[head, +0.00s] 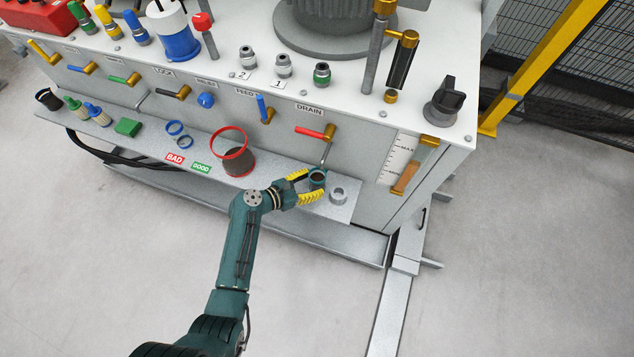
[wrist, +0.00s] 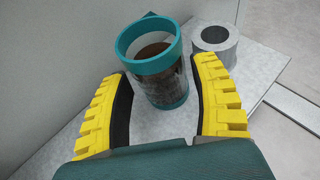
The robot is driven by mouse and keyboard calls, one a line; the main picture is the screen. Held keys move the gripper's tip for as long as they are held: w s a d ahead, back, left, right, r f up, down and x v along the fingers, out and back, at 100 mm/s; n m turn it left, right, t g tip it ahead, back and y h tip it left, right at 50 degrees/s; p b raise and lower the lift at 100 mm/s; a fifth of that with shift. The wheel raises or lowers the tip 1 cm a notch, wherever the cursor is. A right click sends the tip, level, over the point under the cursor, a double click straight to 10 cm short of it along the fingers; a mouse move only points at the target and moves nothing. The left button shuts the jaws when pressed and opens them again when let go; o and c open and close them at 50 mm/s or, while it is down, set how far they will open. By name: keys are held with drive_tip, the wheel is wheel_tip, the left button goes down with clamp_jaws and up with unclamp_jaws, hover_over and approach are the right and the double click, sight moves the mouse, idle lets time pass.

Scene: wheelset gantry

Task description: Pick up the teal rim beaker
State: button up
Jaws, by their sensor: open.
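The teal rim beaker (wrist: 158,65) stands upright on the grey shelf, a clear cup with a teal rim and base and dark brown contents. In the head view the beaker (head: 317,180) is at the right part of the shelf, partly hidden by a finger. My gripper (wrist: 165,105) is open, with its yellow fingers on either side of the beaker's near part. In the head view my gripper (head: 307,187) reaches in from the left.
A grey metal ring (head: 338,196) stands close to the right of the beaker, near the shelf end. A larger red-rimmed beaker (head: 238,160) stands to the left on the shelf (head: 290,205). The DRAIN lever (head: 316,132) and a thin spout hang above. The cabinet wall is close behind.

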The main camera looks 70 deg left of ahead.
drive_tip(key=x, duration=0.2)
drive_tip(key=shift+w+b, duration=0.25)
drive_tip(key=shift+b, duration=0.05)
drive_tip(key=shift+s, duration=0.15)
